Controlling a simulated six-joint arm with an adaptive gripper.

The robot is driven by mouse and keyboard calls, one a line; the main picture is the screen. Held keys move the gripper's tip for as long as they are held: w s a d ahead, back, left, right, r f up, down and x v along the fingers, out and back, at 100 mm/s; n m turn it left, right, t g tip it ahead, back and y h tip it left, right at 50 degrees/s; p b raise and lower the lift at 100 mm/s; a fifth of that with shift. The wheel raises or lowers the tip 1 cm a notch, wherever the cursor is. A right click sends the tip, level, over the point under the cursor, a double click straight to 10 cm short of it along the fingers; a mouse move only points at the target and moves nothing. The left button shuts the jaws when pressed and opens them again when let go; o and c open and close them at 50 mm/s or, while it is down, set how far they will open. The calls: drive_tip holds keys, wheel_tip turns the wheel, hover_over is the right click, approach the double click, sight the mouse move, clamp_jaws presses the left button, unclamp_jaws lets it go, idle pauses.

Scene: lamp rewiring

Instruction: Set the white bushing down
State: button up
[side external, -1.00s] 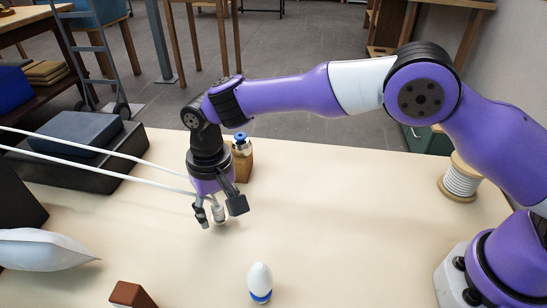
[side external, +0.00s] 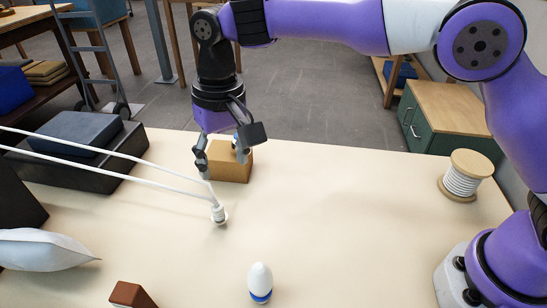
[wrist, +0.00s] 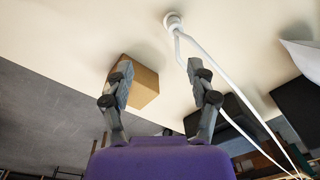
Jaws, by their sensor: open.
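The white bushing (side external: 219,214) rests on the pale tabletop at the end of the white cord (side external: 150,157). It also shows at the top of the wrist view (wrist: 173,20), with the cord (wrist: 215,80) running away from it. My gripper (side external: 222,163) is above and behind the bushing, apart from it.
A wooden block (side external: 231,165) stands behind my gripper. A white egg-shaped piece with a blue band (side external: 260,283) stands at the front. A cord spool (side external: 464,177) is at right, a dark stepped block (side external: 85,140) at left. The table's middle right is clear.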

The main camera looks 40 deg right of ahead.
drive_tip(key=s+d+r+t, duration=0.1)
drive_tip(key=s+d+r, duration=0.25)
drive_tip(key=d, duration=0.35)
drive_tip(key=s+d+r+t, duration=0.25)
drive_tip(key=d+r, duration=0.25)
drive_tip(key=d, duration=0.3)
drive_tip(key=s+d+f+t, duration=0.1)
drive_tip(key=s+d+f, duration=0.2)
drive_tip(key=s+d, duration=0.4)
drive_tip(key=s, duration=0.3)
drive_tip(key=shift+s+d+t, duration=0.35)
drive_tip(key=shift+d, duration=0.05)
